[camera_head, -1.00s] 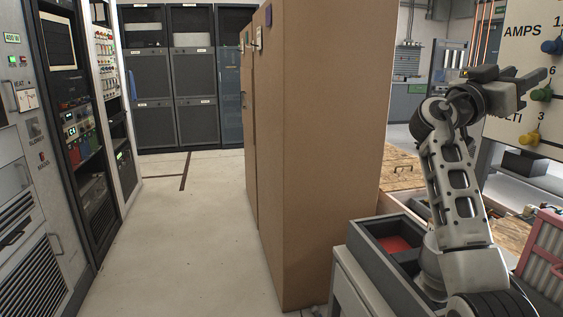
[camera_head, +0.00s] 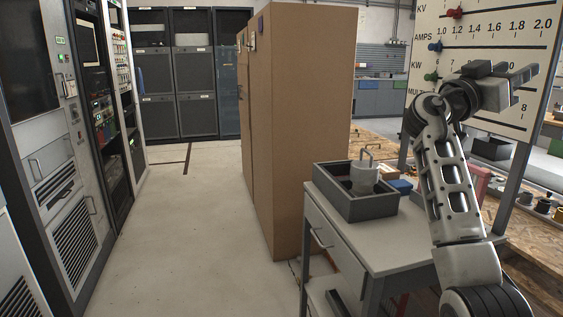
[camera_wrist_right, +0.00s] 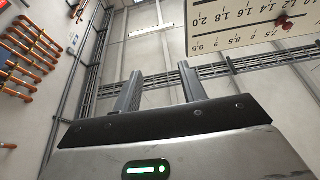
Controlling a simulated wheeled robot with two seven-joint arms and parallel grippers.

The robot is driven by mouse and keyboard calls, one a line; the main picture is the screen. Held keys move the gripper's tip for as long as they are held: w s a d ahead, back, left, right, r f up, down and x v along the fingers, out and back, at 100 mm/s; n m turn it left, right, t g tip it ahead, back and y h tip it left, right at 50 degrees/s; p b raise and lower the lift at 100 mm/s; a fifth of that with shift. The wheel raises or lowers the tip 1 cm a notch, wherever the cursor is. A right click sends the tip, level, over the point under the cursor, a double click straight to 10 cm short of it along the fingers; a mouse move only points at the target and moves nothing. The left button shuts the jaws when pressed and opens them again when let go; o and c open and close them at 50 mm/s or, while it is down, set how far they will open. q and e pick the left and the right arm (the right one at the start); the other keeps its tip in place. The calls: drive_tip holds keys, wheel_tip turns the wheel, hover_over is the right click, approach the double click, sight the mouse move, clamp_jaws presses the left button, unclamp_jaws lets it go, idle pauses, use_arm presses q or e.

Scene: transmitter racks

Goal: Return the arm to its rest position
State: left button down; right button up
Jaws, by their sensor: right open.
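My right arm rises at the right of the head view, with its forearm upright and its wrist bent over to the right. My right gripper (camera_head: 525,85) is open and empty, in front of the white scale board (camera_head: 488,45). In the right wrist view the two fingers of the gripper (camera_wrist_right: 158,88) stand apart with nothing between them, pointing up toward the ceiling. My left gripper is not in view.
Equipment racks (camera_head: 60,130) line the left. The aisle floor (camera_head: 195,230) is clear.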

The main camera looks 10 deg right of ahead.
drive_tip(key=w+a+f+n+t+y, duration=0.25)
drive_tip(key=f+n+t, duration=0.2)
drive_tip(key=f, duration=0.45)
drive_tip(key=w+a+f+n+t+y, duration=0.25)
drive_tip(key=f+n+t+y, duration=0.2)
drive_tip(key=f, duration=0.55)
drive_tip(key=s+a+f+n+t+y+p, duration=0.1)
drive_tip(key=a+f+n+y, duration=0.2)
drive_tip(key=f, duration=0.5)
drive_tip(key=s+a+f+n+y+p, duration=0.1)
drive_tip(key=a+f+n+y, duration=0.25)
drive_tip(key=f, duration=0.45)
drive_tip(key=s+a+f+n+y, duration=0.2)
drive_tip(key=s+a+f+y, duration=0.3)
drive_tip(key=f, duration=0.4)
drive_tip(key=s+a+f+g+y, duration=0.1)
drive_tip(key=s+a+f+y, duration=0.1)
drive_tip(key=s+a, duration=0.3)
drive_tip(key=s+a+f+g+y, duration=0.1)
drive_tip(key=s+a+f+y, duration=0.2)
drive_tip(key=s, duration=0.7)
drive_tip(key=s+a+f+y+p, duration=0.1)
drive_tip(key=s+a+f+y, duration=0.1)
drive_tip(key=s+a, duration=0.4)
drive_tip(key=shift+s+a+f+n+g, duration=0.4)
drive_tip(key=shift+s+f+n, duration=0.1)
drive_tip(key=shift+s, duration=0.55)
